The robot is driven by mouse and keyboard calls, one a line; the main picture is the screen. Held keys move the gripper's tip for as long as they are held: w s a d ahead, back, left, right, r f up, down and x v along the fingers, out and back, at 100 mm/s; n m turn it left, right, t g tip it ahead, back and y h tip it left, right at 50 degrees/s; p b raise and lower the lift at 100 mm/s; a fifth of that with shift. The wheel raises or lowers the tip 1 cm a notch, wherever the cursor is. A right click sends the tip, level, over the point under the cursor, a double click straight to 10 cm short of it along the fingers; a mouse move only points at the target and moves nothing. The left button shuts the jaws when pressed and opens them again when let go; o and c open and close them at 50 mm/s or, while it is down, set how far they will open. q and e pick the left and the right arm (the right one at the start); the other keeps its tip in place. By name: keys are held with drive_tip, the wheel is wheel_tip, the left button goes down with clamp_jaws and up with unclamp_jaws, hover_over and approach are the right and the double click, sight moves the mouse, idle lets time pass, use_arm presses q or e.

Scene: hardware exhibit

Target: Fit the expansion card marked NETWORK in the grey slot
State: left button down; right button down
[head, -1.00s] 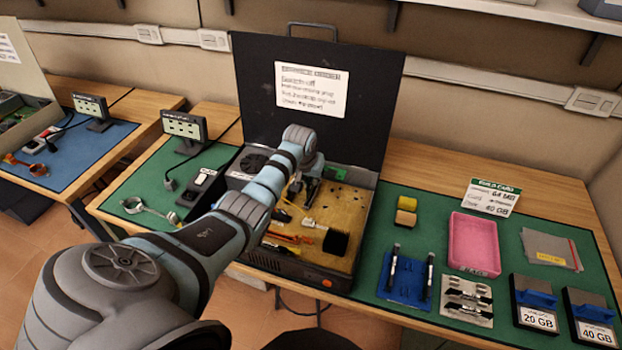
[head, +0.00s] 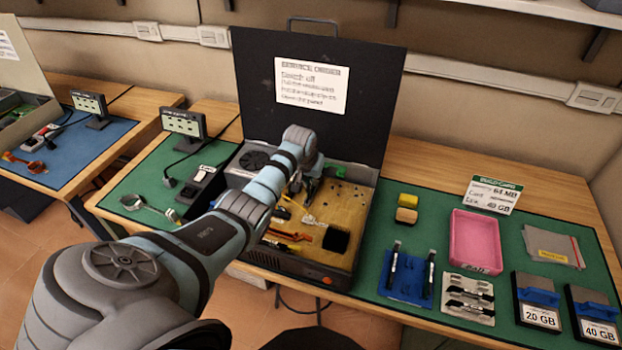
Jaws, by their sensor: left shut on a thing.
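An open black computer case (head: 367,215) lies on the green mat with its lid standing up behind it. A tan board (head: 345,200) fills much of its inside. My left gripper (head: 308,190) is inside the case, over the board's left part. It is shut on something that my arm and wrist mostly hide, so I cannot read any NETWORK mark. I cannot make out a grey slot; the wrist covers part of the board. My right gripper does not show.
A pink tray (head: 475,240), a blue holder (head: 405,278), drives marked 20 GB (head: 538,317) and 40 GB (head: 597,332) and a build card (head: 492,195) stand right of the case. A black switch box (head: 201,188) stands left. The raised lid (head: 250,80) bounds the back.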

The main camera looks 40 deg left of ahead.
use_arm(q)
drive_tip(key=shift+f, duration=0.45)
drive_tip(key=shift+f, duration=0.1)
idle(1.1)
drive_tip(key=c, duration=1.7)
unclamp_jaws()
drive_tip(key=shift+o, duration=0.6)
drive_tip(key=shift+o, duration=0.9)
drive_tip(key=shift+r+p, duration=0.6)
drive_tip(key=shift+p, duration=0.05)
wheel_tip(320, 180, up, 6)
drive_tip(key=p, duration=0.6)
drive_tip(key=shift+r+p, duration=0.1)
drive_tip(key=shift+p, duration=0.2)
